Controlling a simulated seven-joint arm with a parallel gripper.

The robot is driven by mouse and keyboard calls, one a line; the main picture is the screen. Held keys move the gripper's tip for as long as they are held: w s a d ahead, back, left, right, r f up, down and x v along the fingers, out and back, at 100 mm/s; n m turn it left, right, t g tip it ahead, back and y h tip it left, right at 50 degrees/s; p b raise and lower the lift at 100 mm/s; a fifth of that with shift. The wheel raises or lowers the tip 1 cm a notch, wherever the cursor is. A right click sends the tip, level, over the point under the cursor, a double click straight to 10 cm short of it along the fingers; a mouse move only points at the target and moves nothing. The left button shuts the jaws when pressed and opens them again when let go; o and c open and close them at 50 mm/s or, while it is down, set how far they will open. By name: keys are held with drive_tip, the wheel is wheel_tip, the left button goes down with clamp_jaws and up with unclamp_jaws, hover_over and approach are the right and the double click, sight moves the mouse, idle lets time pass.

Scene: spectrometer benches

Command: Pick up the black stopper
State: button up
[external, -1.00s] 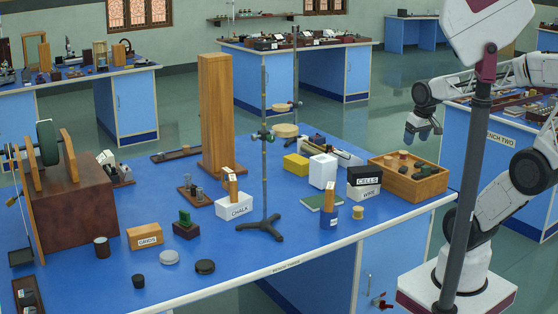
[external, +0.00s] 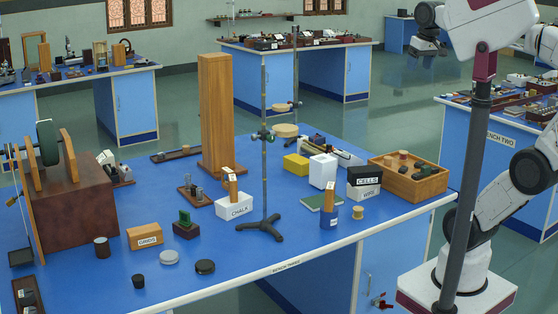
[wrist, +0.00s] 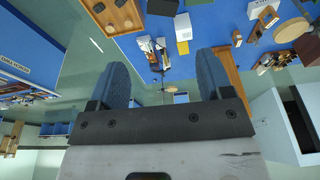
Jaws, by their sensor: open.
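A small black cylinder (external: 138,281), which looks like the black stopper, stands near the front left of the blue bench (external: 105,270) in the external view. I cannot make it out in the wrist view. My gripper (external: 428,48) is raised at the upper right of the external view, far from the stopper and beyond the bench's right end. In the wrist view my gripper (wrist: 162,72) has its two blue fingers wide apart with nothing between them.
A dark round disc (external: 205,267) and a grey disc (external: 170,257) lie right of the stopper. A tall retort stand (external: 264,185) and wooden pillar (external: 216,115) rise from the bench.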

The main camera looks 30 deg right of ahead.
drive_tip(key=w+a+r+m+g+y, duration=0.1)
drive_tip(key=w+a+r+y, duration=0.15)
drive_tip(key=w+a, duration=0.65)
drive_tip(key=w+a+r+m+y, duration=0.15)
drive_tip(key=w+a+r, duration=0.25)
drive_tip(key=w+a, duration=0.45)
drive_tip(key=w+a+r+m+g+y, duration=0.15)
drive_tip(key=w+a, duration=0.35)
drive_tip(key=a, duration=0.7)
drive_tip(key=w+a+g+y, duration=0.2)
drive_tip(key=w+a, duration=0.2)
drive_tip(key=a, duration=0.9)
drive_tip(key=w+a+f+m+g+y, duration=0.1)
drive_tip(key=a, duration=1.1)
drive_tip(key=w+a+f+g+y, duration=0.1)
drive_tip(key=a+g, duration=0.1)
drive_tip(key=a, duration=1)
drive_tip(key=s+a+f+m+g, duration=0.1)
drive_tip(key=s+a+f, duration=0.15)
drive_tip(key=a, duration=0.65)
drive_tip(key=s+a+f+m+g, duration=0.1)
drive_tip(key=s+a+f+g, duration=0.15)
drive_tip(key=a, duration=0.55)
drive_tip(key=s+a+f+m+g, duration=0.1)
drive_tip(key=s+a+f, duration=0.15)
drive_tip(key=a, duration=0.65)
drive_tip(key=shift+y, duration=0.35)
wheel_tip(320, 180, down, 53)
drive_tip(key=shift+s+r, duration=0.1)
drive_tip(key=shift+r, duration=0.1)
